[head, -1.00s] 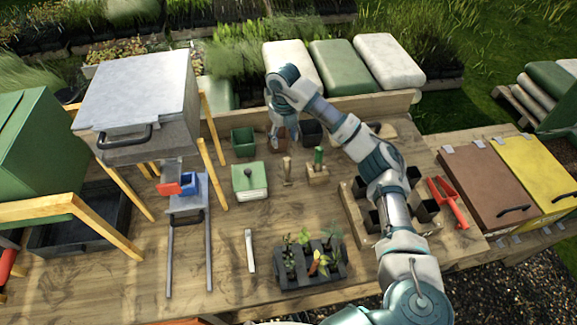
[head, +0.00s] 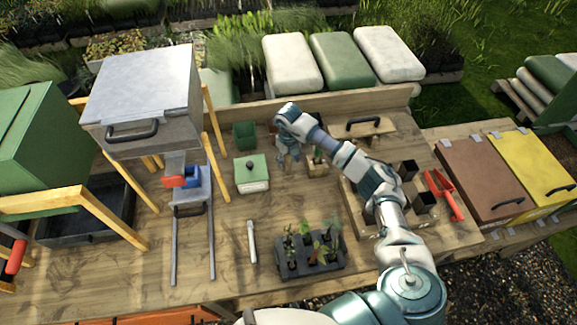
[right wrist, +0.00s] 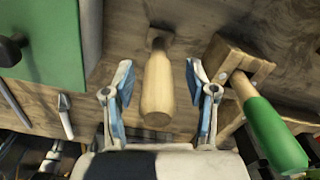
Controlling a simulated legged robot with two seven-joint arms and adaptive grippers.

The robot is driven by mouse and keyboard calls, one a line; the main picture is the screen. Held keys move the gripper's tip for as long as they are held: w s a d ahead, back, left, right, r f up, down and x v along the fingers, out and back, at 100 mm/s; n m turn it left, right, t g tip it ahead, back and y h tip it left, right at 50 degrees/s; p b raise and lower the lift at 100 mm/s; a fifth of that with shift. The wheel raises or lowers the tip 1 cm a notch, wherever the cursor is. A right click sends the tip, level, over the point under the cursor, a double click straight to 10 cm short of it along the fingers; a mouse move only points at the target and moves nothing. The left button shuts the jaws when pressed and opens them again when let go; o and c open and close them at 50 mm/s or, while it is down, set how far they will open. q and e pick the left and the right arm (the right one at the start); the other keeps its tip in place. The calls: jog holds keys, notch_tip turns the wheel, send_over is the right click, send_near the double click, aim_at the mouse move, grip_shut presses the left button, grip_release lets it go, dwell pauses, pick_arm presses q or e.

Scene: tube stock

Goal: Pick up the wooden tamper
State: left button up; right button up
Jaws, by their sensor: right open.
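The wooden tamper (right wrist: 158,88) shows in the right wrist view as a pale, rounded wooden handle with a darker end farther down. It stands between the two spread fingers of my right gripper (right wrist: 159,78), with a gap on each side. In the head view my right gripper (head: 288,160) is over the tamper's spot on the bench, and the gripper mostly hides the tamper there. My right gripper is open and holds nothing. My left gripper is not in view.
A green-handled tool (right wrist: 270,128) in a wooden block (right wrist: 228,62) stands close on the right. A green box with a dark knob (head: 252,175) is close on the left. A seedling tray (head: 308,262) and a white marker-like stick (head: 251,242) lie nearer.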

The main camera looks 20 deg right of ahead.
jog(key=shift+w+a+f, duration=0.1)
jog(key=shift+a+f, duration=0.1)
jog(key=shift+f, duration=0.7)
jog(key=shift+d, duration=0.2)
grip_shut()
